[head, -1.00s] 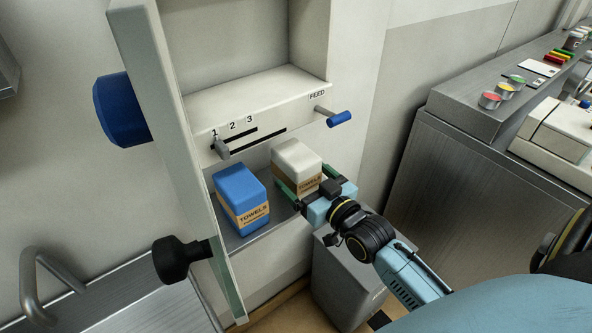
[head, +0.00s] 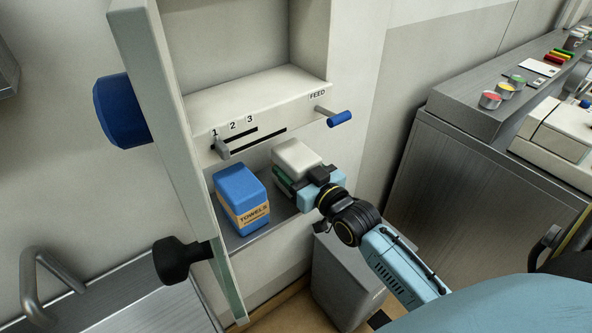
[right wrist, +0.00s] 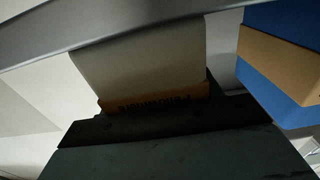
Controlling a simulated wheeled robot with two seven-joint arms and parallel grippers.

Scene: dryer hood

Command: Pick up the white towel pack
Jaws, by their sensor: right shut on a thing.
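The white towel pack (head: 297,157) stands on the metal shelf of the open cabinet, to the right of the blue towel pack (head: 241,196). My right gripper (head: 296,180) is shut on the white pack from the front, its green fingers largely hidden behind the gripper body. In the right wrist view the white pack (right wrist: 140,62) with its tan label band fills the middle, just past the dark gripper edge. I cannot tell whether the pack touches the shelf. My left gripper is not in view.
Above are a panel with a slider (head: 221,147) and a blue-tipped FEED lever (head: 339,118). The open door (head: 185,150) bounds the left. A grey bin (head: 345,275) stands below.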

